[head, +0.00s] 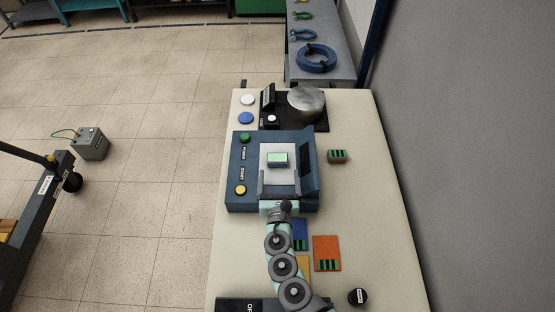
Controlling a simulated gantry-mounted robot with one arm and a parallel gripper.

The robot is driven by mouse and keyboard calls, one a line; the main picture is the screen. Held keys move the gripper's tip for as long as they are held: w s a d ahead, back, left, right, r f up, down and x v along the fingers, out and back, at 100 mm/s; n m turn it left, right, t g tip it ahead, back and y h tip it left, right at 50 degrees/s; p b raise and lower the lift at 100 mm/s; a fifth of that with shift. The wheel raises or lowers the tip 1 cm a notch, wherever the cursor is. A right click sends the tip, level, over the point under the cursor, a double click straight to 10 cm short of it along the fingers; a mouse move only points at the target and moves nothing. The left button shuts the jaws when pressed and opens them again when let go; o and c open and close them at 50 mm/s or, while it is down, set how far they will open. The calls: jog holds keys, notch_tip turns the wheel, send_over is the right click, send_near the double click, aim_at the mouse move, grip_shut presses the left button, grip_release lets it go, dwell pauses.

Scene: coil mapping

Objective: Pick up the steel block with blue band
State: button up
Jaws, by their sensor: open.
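A small grey block with a pale green top (278,159) sits on the white plate of a blue machine (240,170). I cannot make out a blue band on it or on any other block, so I cannot tell which is the steel block with blue band. My gripper (279,182) is open over the near part of the white plate. Its two fingers are spread left and right and point away from the camera, towards the block. The block shows just beyond the fingertips, not visibly gripped. The height between fingers and plate is unclear.
A green-striped block (338,156) stands right of the machine. A steel cylinder (306,102) sits on a black base behind it. A black knob (357,297) is at front right. The table's right side is largely clear.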

aim_at(278, 162)
jog(key=shift+w+a+f+b, duration=0.1)
jog(key=shift+w+f+b, duration=0.05)
jog(key=shift+w, duration=1)
jog(key=shift+w+f+b, duration=0.1)
jog(key=shift+w+f, duration=0.05)
jog(key=shift+w, duration=1)
jog(key=shift+w+a+f+b, duration=0.1)
jog(key=shift+w+f+b, duration=0.05)
jog(key=shift+w, duration=1)
jog(key=shift+c, duration=0.5)
grip_shut()
